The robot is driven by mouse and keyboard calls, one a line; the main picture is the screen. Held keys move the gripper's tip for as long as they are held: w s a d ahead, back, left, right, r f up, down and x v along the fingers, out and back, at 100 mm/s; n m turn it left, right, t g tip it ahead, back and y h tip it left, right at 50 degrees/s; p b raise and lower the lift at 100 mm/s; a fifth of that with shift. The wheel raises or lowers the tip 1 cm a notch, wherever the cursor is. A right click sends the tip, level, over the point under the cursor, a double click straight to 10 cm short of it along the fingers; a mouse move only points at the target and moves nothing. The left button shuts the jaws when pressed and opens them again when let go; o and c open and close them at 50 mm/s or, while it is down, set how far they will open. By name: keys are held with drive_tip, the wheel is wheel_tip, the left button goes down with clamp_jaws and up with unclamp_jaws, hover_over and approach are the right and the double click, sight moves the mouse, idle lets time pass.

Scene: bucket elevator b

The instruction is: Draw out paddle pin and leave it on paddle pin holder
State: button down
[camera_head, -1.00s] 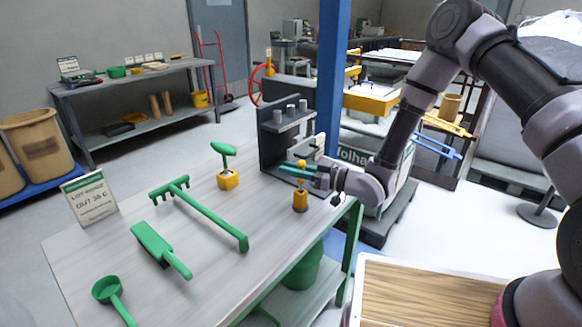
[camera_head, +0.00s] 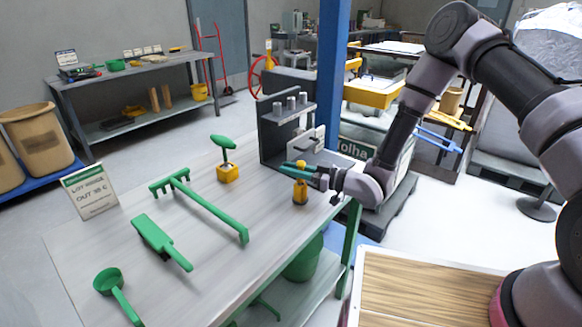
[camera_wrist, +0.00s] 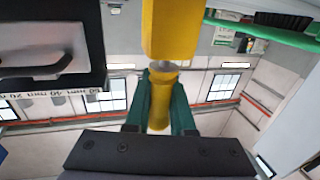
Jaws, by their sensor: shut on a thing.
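A yellow pin (camera_head: 300,164) stands upright at the right side of the grey table. I take it as the paddle pin. My gripper (camera_head: 302,171) reaches in from the right, and its green fingers are shut around the pin's waisted yellow grip. The wrist view also shows the pin (camera_wrist: 159,98) between the fingers. A short grey shank shows between the grip and a yellow block (camera_wrist: 171,28), which also shows below my gripper in the head view (camera_head: 300,192). The shank's lower end is hidden. I cannot tell which thing is the paddle pin holder.
A dark stand (camera_head: 268,142) with grey pegs stands behind the pin. A green-topped piece (camera_head: 223,143) sits in a yellow block (camera_head: 228,173) to the left. A green rake (camera_head: 210,208), scraper (camera_head: 158,240), scoop (camera_head: 108,281) and sign (camera_head: 90,192) occupy the left table.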

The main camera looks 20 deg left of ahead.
drive_tip(key=shift+f, duration=0.4)
drive_tip(key=c, duration=0.7)
unclamp_jaws()
drive_tip(key=d, duration=0.3)
drive_tip(key=s+d, duration=0.1)
drive_tip(key=d, duration=0.6)
drive_tip(key=shift+s+d, duration=0.25)
drive_tip(key=shift+d, duration=0.15)
drive_tip(key=shift+w, duration=0.1)
